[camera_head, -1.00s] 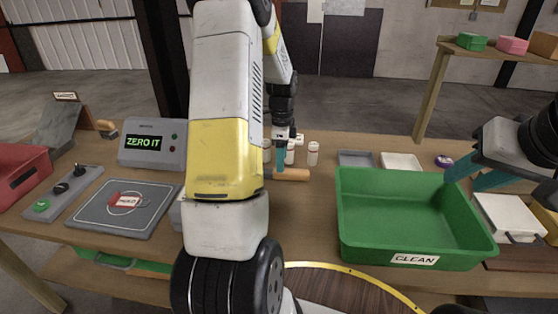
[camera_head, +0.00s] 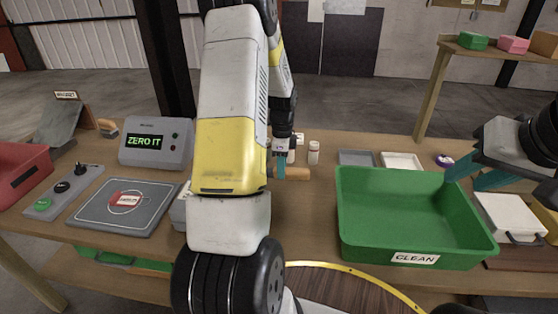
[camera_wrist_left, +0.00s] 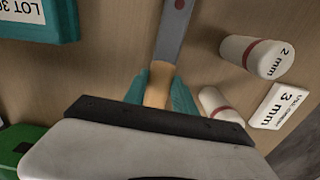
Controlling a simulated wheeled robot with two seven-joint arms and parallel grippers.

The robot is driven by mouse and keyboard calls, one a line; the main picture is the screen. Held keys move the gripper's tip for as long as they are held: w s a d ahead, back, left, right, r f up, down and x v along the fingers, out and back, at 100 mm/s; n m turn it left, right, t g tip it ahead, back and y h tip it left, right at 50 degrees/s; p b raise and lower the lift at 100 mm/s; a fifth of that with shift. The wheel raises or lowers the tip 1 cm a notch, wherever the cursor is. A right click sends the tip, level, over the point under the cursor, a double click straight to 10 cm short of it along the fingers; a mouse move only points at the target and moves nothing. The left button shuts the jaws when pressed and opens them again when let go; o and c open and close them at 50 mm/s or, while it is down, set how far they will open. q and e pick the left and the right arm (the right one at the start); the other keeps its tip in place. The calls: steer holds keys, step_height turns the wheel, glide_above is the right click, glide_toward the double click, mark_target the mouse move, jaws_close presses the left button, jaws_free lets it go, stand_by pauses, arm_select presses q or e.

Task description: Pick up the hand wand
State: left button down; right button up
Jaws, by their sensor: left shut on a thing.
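The hand wand has a tan handle and a flat grey shaft with a red dot. In the head view only its tan handle (camera_head: 297,173) shows, lying low over the table left of the green bin; my left arm hides the rest. In the left wrist view its grey shaft (camera_wrist_left: 174,32) runs up to the top edge. My left gripper (camera_head: 281,159) is shut on the tan handle, with a teal finger on each side in the wrist view (camera_wrist_left: 160,92). I cannot tell if the wand touches the table. My right gripper (camera_head: 468,172) is open and empty above the green bin's right side.
The green CLEAN bin (camera_head: 345,225) stands right of the wand. White cylinders with red bands (camera_wrist_left: 254,55) and a 3 mm block (camera_wrist_left: 279,106) stand close beside the gripper. A ZERO IT display (camera_head: 155,142) and a grey pad (camera_head: 95,222) are at left.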

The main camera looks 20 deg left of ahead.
arm_select(q)
step_height(320, 180, up, 10)
stand_by(0.6)
